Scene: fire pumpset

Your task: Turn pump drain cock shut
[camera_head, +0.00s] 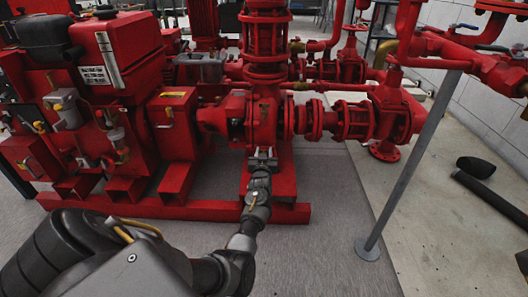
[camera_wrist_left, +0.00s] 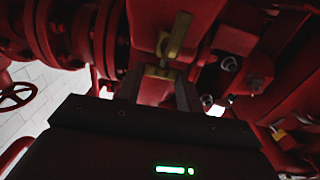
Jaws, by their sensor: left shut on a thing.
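The pump drain cock (camera_wrist_left: 171,48) is a small brass-coloured cock with an upright lever, low on the red pump, in the left wrist view. My left gripper (camera_wrist_left: 160,88) is shut on the cock, with one dark finger on each side of its lower end. In the head view my left arm reaches forward from the bottom left, and my left gripper (camera_head: 263,155) meets the underside of the red pump casing (camera_head: 262,118). The cock is hidden there by the gripper and the pump. My right gripper is not in view.
The red base frame (camera_head: 150,210) runs along the floor under the engine and pump. A grey support post (camera_head: 410,165) stands at the right. A dark pipe (camera_head: 490,200) lies on the floor far right. A red handwheel (camera_wrist_left: 16,96) is at left in the wrist view. The floor between frame and post is clear.

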